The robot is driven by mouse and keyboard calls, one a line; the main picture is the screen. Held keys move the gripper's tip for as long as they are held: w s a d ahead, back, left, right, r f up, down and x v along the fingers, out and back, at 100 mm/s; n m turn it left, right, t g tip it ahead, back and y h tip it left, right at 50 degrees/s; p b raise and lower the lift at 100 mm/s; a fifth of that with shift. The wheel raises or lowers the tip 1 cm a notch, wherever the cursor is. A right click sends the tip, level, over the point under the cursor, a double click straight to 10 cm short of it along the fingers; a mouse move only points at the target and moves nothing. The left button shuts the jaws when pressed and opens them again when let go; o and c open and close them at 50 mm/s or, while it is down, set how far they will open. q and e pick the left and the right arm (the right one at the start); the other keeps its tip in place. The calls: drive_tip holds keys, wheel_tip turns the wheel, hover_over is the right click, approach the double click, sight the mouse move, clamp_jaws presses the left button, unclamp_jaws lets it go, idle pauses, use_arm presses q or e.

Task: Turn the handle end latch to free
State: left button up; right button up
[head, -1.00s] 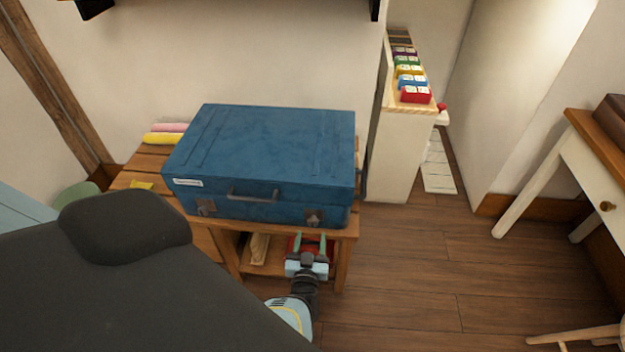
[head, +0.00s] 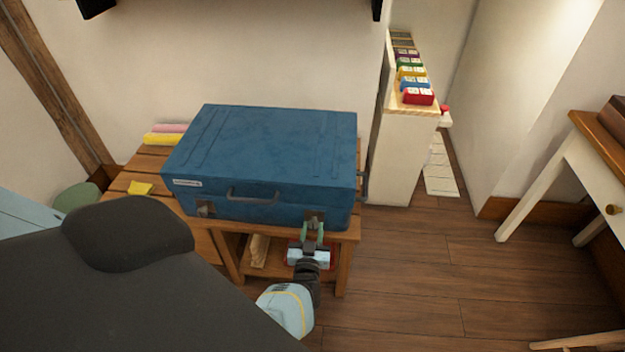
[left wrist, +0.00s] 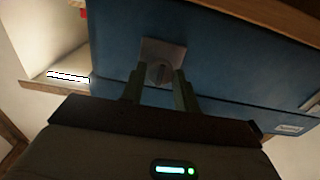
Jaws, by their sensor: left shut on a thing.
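A blue suitcase (head: 262,150) lies closed on a slatted wooden bench. Its front has a dark handle (head: 252,196), a left latch (head: 205,208) and a right latch (head: 315,215). My left gripper (head: 313,229) is at the right latch, its green fingers reaching up to it from the front. In the left wrist view, the latch is a square metal plate with a round slotted knob (left wrist: 159,73). The two fingers (left wrist: 159,88) stand on either side of the knob, shut on it. The fingers partly cover the plate. My right gripper is not in view.
The wooden bench (head: 147,171) holds rolled cloths (head: 165,138) and a yellow cloth (head: 140,188); its lower shelf holds more things. A white cabinet (head: 392,160) stands close right of the suitcase.

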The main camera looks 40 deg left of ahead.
use_arm(q)
drive_tip(key=shift+n, duration=0.3)
drive_tip(key=shift+f+n+b, duration=0.1)
drive_tip(key=shift+n+b, duration=0.3)
drive_tip(key=shift+n, duration=0.5)
drive_tip(key=n+b, duration=0.1)
drive_tip(key=n, duration=0.2)
drive_tip(key=shift+n, duration=0.3)
drive_tip(key=n+b, duration=0.1)
drive_tip(key=n, duration=0.2)
drive_tip(key=shift+n, duration=0.3)
drive_tip(key=n+b, duration=0.2)
drive_tip(key=n, duration=0.2)
drive_tip(key=n+b, duration=0.2)
drive_tip(key=n, duration=0.1)
drive_tip(key=shift+n, duration=0.6)
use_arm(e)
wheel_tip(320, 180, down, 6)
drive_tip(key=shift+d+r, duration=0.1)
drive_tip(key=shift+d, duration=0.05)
